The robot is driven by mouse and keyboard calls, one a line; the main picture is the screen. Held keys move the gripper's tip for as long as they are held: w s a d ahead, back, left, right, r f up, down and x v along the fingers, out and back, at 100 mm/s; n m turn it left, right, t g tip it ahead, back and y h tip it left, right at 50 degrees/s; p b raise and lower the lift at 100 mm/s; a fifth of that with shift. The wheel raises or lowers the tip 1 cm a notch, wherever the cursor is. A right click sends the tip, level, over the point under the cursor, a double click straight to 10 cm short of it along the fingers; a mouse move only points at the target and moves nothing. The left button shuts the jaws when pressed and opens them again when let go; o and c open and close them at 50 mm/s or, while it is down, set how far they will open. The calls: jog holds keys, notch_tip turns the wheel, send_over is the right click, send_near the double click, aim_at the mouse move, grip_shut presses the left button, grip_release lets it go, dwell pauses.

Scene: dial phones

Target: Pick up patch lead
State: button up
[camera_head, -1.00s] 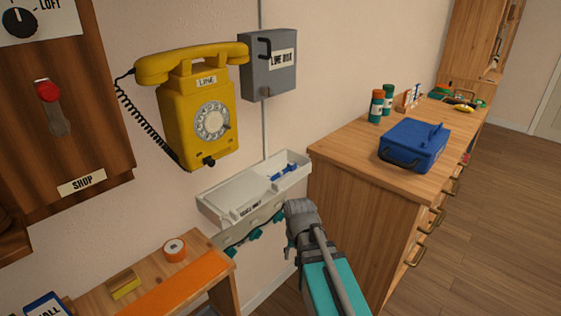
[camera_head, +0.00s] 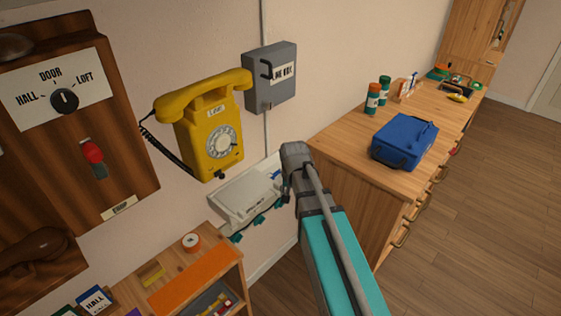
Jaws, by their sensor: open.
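A small blue item (camera_head: 276,174), possibly the patch lead, shows at the right end of the white wall tray (camera_head: 240,197). My arm covers most of that end, so I cannot make out its full shape. My gripper (camera_head: 286,190) is at the far end of my teal and grey arm, in front of the tray's right end. Only a little of its fingers shows. It is open, and I see nothing held in it. I cannot tell whether it touches the tray.
A yellow dial phone (camera_head: 212,135) and a grey line box (camera_head: 270,78) hang above the tray. A wooden cabinet (camera_head: 335,200) with a blue case (camera_head: 403,145) stands right. A low shelf (camera_head: 165,265) is at lower left.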

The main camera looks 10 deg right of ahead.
jog(key=w+r+m+p, duration=0.1)
jog(key=w+r+p, duration=0.2)
jog(key=w+r, duration=0.1)
jog(key=m, duration=0.7)
send_over(281, 169)
jog(key=shift+s+a+f+t, duration=0.1)
jog(key=shift+s+a+t, duration=0.1)
jog(key=shift+s+t, duration=0.15)
jog(key=shift+w+f+b, duration=0.2)
jog(key=shift+f+b, duration=0.95)
jog(key=shift+b, duration=0.2)
jog(key=shift+w+d+f+b, duration=0.15)
jog(key=shift+f+b, duration=1.15)
jog(key=shift+w+d+f+b, duration=0.1)
jog(key=shift+w+f+b, duration=0.05)
jog(key=shift+f+b, duration=1.15)
grip_shut()
